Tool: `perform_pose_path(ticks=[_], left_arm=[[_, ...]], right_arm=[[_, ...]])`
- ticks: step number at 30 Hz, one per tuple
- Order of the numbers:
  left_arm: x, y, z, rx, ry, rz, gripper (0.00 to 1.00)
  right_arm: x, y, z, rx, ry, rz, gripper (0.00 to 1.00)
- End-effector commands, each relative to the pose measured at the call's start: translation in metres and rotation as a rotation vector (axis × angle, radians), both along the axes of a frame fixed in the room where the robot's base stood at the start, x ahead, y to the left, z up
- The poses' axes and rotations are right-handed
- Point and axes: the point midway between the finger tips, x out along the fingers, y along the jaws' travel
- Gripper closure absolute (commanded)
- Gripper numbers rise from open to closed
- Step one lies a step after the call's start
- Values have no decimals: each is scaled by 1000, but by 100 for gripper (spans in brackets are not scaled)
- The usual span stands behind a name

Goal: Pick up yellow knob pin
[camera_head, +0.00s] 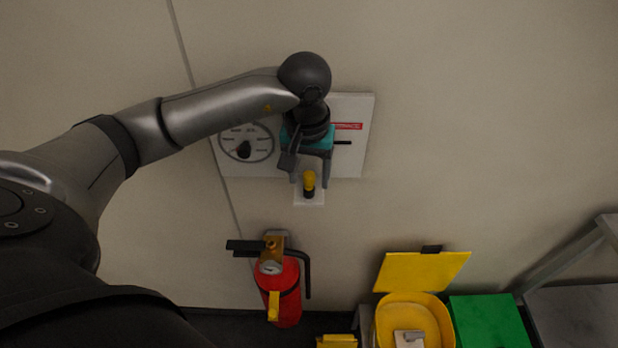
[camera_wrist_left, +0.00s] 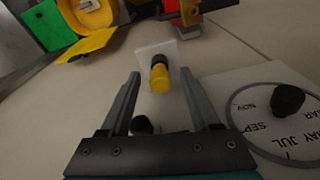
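The yellow knob pin (camera_head: 309,180) has a yellow cap on a black collar and sticks out from a small white plate (camera_head: 312,201) on the wall. It also shows in the left wrist view (camera_wrist_left: 160,78), between the fingertips. My left gripper (camera_head: 310,184) is open, its two grey fingers spread to either side of the knob pin. It also shows in the left wrist view (camera_wrist_left: 159,77). A gap shows on both sides, so the fingers do not appear to touch the knob. The depth between fingertips and knob is hard to tell. My right gripper is not in view.
A white wall panel with a month dial (camera_head: 246,143) is behind the gripper. A red fire extinguisher (camera_head: 284,292) hangs below. A yellow bin with its lid up (camera_head: 423,271) and a green box (camera_head: 490,322) stand at lower right. The wall to the right is clear.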

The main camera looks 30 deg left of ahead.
Motion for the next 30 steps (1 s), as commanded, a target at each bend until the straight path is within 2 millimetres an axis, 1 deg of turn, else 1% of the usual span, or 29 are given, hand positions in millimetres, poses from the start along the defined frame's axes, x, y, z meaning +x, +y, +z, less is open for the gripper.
perform_pose_path(ticks=[1, 2, 16, 30], left_arm=[[0, 0, 0, 0, 0, 0, 44], [0, 0, 0, 0, 0, 0, 47], [0, 0, 1, 0, 0, 1, 100], [0, 0, 1, 0, -1, 1, 100]], right_arm=[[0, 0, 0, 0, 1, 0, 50], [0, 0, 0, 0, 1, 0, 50], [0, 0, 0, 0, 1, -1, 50], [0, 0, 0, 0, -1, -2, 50]])
